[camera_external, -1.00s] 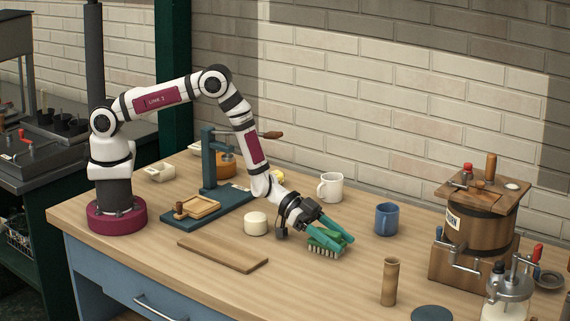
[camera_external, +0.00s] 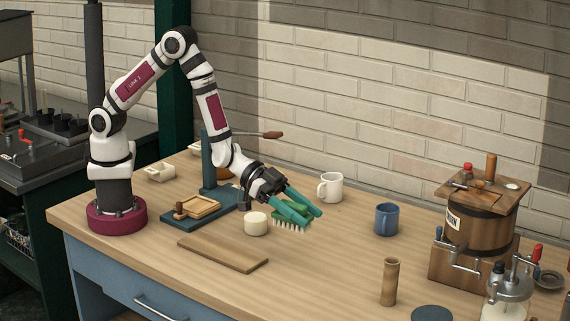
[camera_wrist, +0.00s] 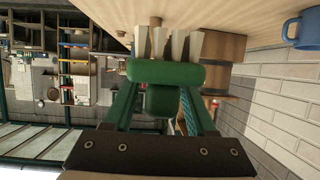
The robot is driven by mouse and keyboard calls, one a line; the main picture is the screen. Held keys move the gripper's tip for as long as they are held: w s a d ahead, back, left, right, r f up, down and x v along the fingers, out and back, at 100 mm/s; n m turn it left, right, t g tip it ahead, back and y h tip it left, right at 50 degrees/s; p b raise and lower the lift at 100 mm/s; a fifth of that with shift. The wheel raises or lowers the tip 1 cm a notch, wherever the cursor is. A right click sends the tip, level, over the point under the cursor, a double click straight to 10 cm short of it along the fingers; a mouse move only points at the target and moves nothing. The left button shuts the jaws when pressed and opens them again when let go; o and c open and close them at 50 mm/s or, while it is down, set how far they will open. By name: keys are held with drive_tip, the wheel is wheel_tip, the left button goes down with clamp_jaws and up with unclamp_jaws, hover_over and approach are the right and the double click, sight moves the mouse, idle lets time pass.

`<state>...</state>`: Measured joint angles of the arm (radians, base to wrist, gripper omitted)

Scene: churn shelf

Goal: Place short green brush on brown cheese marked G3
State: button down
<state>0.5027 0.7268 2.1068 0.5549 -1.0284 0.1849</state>
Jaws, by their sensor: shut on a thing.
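My gripper (camera_external: 303,213) has teal fingers and is shut on the short green brush (camera_external: 290,226), which has pale bristles pointing down. It holds the brush beside and right of the small white round (camera_external: 256,223), apparently above the table. In the wrist view my gripper (camera_wrist: 160,105) closes around the brush's green body (camera_wrist: 165,74), with its pale bristle tufts beyond.
The teal press (camera_external: 209,160) with a wooden tray (camera_external: 197,208) stands left of my gripper. A wooden board (camera_external: 222,252) lies in front. A white mug (camera_external: 330,187), blue mug (camera_external: 387,219) and wooden cylinder (camera_external: 390,282) stand to the right. The churn (camera_external: 480,230) is far right.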

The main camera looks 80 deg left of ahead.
wheel_tip(320, 180, up, 15)
drive_tip(key=w+a+r+n+t+y, duration=0.1)
drive_tip(key=w+a+n+y, duration=0.15)
drive_tip(key=a, duration=1.55)
drive_tip(key=w+a+r+n+t+y, duration=0.15)
drive_tip(key=w+a, duration=0.25)
drive_tip(key=a, duration=1.3)
drive_tip(key=s+a+f+n+y, duration=0.1)
drive_tip(key=s+a+n+y, duration=0.15)
drive_tip(key=s+a, duration=0.85)
drive_tip(key=s+a+f+n+y, duration=0.1)
drive_tip(key=s+a+n+y, duration=0.15)
drive_tip(key=s+a, duration=0.85)
drive_tip(key=shift+m+t, duration=0.3)
drive_tip(key=shift+t, duration=0.15)
drive_tip(key=w+f, duration=0.1)
drive_tip(key=f, duration=0.6)
drive_tip(key=w+a+f, duration=0.1)
drive_tip(key=f, duration=0.6)
drive_tip(key=a+f, duration=0.1)
drive_tip(key=f, duration=0.6)
drive_tip(key=shift+w+a, duration=0.25)
drive_tip(key=shift+w, duration=0.15)
drive_tip(key=shift+f, duration=0.15)
drive_tip(key=shift+c, duration=1.1)
unclamp_jaws()
